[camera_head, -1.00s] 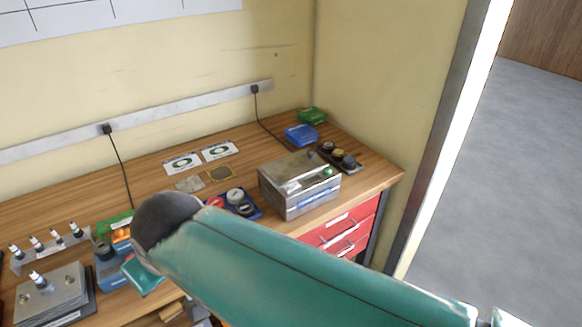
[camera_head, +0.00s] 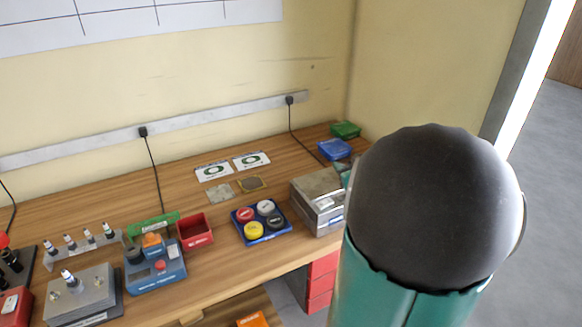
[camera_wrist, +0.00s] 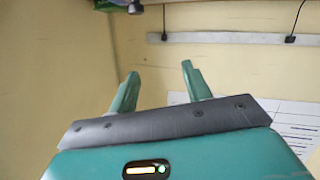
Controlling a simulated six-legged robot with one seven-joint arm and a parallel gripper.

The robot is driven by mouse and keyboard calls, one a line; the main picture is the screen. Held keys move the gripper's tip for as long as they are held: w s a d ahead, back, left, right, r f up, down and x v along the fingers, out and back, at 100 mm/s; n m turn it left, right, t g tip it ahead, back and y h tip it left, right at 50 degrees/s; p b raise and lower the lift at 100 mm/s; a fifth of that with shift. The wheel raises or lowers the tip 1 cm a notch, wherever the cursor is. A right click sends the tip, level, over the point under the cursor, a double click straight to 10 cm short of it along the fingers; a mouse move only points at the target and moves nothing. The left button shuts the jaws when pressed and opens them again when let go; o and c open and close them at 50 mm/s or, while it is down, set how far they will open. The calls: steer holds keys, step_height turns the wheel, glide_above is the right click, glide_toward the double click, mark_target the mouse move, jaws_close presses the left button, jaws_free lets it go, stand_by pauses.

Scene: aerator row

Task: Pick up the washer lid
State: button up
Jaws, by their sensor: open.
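A steel box, which looks like the washer (camera_head: 328,218), stands on the wooden bench right of centre in the head view. Its flat grey metal lid (camera_head: 316,184) lies on top, and the box's right side is hidden behind my arm. My gripper (camera_wrist: 160,70) shows in the wrist view with its two teal fingers apart and nothing between them. It faces the bare yellow wall, away from the lid. The head view does not show the fingers; a dark round joint of my arm fills its right part.
A blue tray (camera_head: 237,229) with several coloured round caps sits left of the washer. A red bin (camera_head: 195,231) and a blue device (camera_head: 156,272) stand further left. Blue (camera_head: 334,149) and green (camera_head: 345,129) boxes are behind. Cords hang from the wall rail (camera_head: 200,120).

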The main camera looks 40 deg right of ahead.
mark_target(328, 179)
steer(key=s+d+f+t+y, duration=0.2)
steer(key=s+d+f+y, duration=0.15)
steer(key=s+f, duration=0.4)
steer(key=x, duration=0.4)
steer(key=r+x, duration=0.1)
steer(key=x, duration=0.3)
steer(key=r+x, duration=0.1)
steer(key=x, duration=0.3)
steer(key=shift+w+d, duration=0.2)
steer(key=shift+d, duration=0.25)
jaws_close()
